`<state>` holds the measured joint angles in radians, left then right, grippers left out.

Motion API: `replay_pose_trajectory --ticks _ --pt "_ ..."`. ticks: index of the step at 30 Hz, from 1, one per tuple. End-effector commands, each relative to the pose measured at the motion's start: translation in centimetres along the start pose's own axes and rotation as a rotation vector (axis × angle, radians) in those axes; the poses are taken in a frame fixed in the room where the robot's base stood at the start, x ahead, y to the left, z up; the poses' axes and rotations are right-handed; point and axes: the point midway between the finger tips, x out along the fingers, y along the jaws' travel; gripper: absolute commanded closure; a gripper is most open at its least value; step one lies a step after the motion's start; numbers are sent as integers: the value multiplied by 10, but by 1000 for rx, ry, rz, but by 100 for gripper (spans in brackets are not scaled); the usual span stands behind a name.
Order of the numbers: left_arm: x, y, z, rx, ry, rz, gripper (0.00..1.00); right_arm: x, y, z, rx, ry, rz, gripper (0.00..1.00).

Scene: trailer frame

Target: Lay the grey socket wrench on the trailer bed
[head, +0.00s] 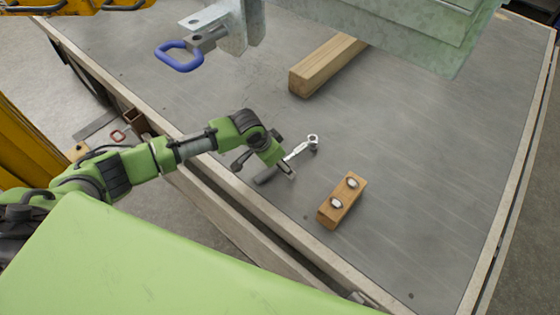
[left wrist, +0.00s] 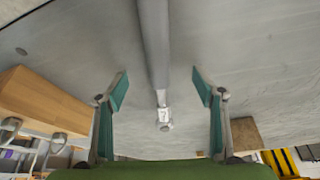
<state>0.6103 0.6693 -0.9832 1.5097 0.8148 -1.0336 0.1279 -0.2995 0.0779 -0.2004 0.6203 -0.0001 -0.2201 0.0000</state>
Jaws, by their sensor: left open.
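The grey socket wrench (head: 299,151) lies on the trailer bed (head: 420,150), with its silver ratchet head toward the back right and its dark handle toward the front left. My left gripper (head: 265,167) is low over the wrench, and its arm comes in across the bed's left edge. In the left wrist view the wrench (left wrist: 154,45) runs between the two spread fingers, with a visible gap on each side. The left gripper (left wrist: 160,90) is open. The arm and a finger hide part of the handle in the head view. My right gripper is not in view.
A small wooden block (head: 345,193) with two bolts lies just right of the wrench. A long wooden beam (head: 325,65) lies behind it. A galvanised metal part with a blue handle (head: 180,65) overhangs the back left. The right side of the bed is clear.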

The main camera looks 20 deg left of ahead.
Motion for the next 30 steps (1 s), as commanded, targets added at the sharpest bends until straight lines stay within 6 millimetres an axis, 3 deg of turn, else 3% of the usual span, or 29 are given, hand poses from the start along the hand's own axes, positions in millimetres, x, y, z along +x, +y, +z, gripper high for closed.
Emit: replay_pose_trajectory --ticks 7,9,10,20,25,30 --pt "0 0 1 0 -1 0 38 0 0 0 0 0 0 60" --pt "0 0 1 0 -1 0 19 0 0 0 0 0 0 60" --pt "0 0 1 0 -1 0 18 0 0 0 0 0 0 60" --pt "0 0 2 0 -4 0 18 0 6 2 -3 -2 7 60" --pt "-13 -1 1 0 0 -1 18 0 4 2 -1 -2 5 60" --pt "-44 -1 0 0 1 0 18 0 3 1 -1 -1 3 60"
